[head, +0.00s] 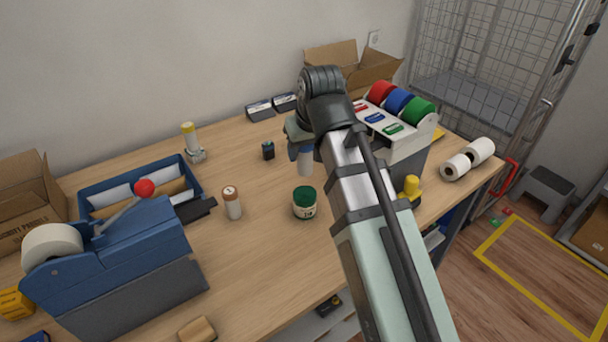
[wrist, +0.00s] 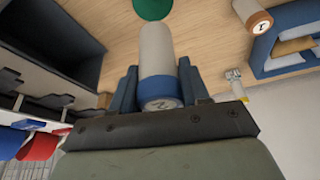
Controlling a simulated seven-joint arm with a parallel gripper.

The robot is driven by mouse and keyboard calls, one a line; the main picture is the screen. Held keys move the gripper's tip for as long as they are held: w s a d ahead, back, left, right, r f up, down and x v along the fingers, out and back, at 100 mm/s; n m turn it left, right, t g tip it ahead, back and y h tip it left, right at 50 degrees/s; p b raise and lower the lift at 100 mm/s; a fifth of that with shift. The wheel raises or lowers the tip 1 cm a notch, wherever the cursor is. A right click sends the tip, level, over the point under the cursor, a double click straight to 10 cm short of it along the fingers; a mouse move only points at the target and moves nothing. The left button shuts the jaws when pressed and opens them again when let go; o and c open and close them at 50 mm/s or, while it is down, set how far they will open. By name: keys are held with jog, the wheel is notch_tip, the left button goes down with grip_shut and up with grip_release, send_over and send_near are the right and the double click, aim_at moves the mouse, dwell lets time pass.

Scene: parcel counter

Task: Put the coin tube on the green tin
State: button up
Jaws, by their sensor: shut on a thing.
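A pale coin tube with a blue band (head: 305,163) is in my gripper (head: 301,138), upright, behind the green tin. In the wrist view the tube (wrist: 156,50) lies between the two fingers of my gripper (wrist: 158,78), its blue end marked 2 towards the camera. Whether its lower end touches the table cannot be told. The green tin (head: 304,204), a cream jar with a green lid, stands on the table just in front of the tube. Its lid (wrist: 152,8) shows at the top edge of the wrist view, partly cut off. Nothing is seen on the lid.
Another tube with a brown top (head: 231,203) stands left of the tin. A yellow-topped tube (head: 190,141) is in a holder at the back. A blue tape dispenser (head: 135,250) stands at left, a dispenser with coloured rolls (head: 405,150) at right. The table (head: 265,245) before the tin is bare.

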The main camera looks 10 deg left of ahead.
aim_at(309, 155)
jog(key=shift+f, duration=3.35)
jog(key=shift+f, duration=0.15)
jog(key=o, duration=1.2)
jog(key=shift+v, duration=6.15)
jog(key=shift+w, duration=0.1)
